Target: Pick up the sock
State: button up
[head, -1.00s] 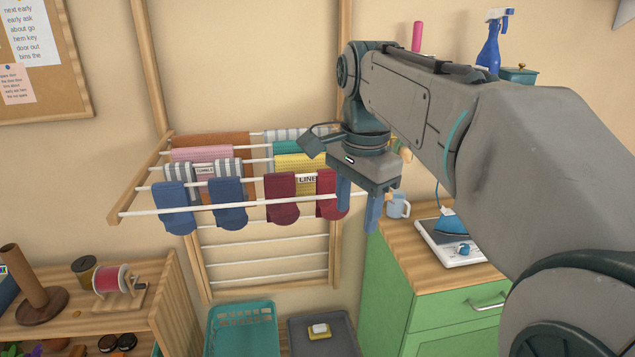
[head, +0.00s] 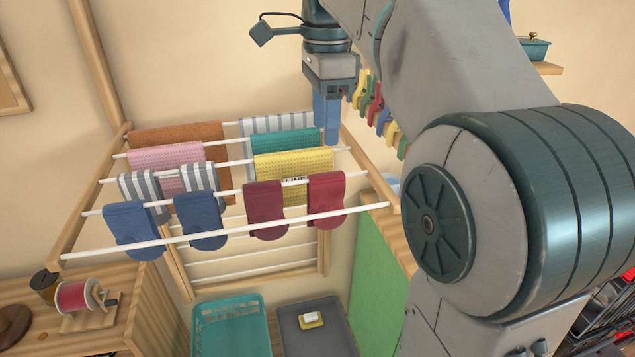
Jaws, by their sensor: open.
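Two blue socks, one at left (head: 132,228) and one right of it (head: 200,220), hang over the front rails of a wall drying rack (head: 85,215). Two dark red socks hang to their right, one nearer the middle (head: 265,210) and one at the right (head: 326,200). Grey-and-white striped socks (head: 141,186) hang behind the blue ones. My gripper (head: 327,120) points down with blue fingers, open and empty. In the picture it overlaps the rack's back right, above the red socks and apart from them. Its exact depth is unclear.
Yellow (head: 292,164), teal (head: 285,142), pink (head: 167,156) and orange cloths hang behind the socks. Coloured clothespins (head: 375,108) hang right of my gripper. Below are a teal basket (head: 230,338), a grey tray (head: 335,335) and a green cabinet (head: 375,265).

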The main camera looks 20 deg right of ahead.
aim_at(327, 176)
jog(key=shift+w+f, duration=0.2)
jog(key=shift+w, duration=0.1)
jog(key=f, duration=0.6)
jog(key=shift+s+f, duration=0.25)
jog(key=shift+f, duration=0.05)
jog(key=shift+d+f, duration=0.2)
jog(key=shift+f, duration=3.15)
jog(key=c, duration=1)
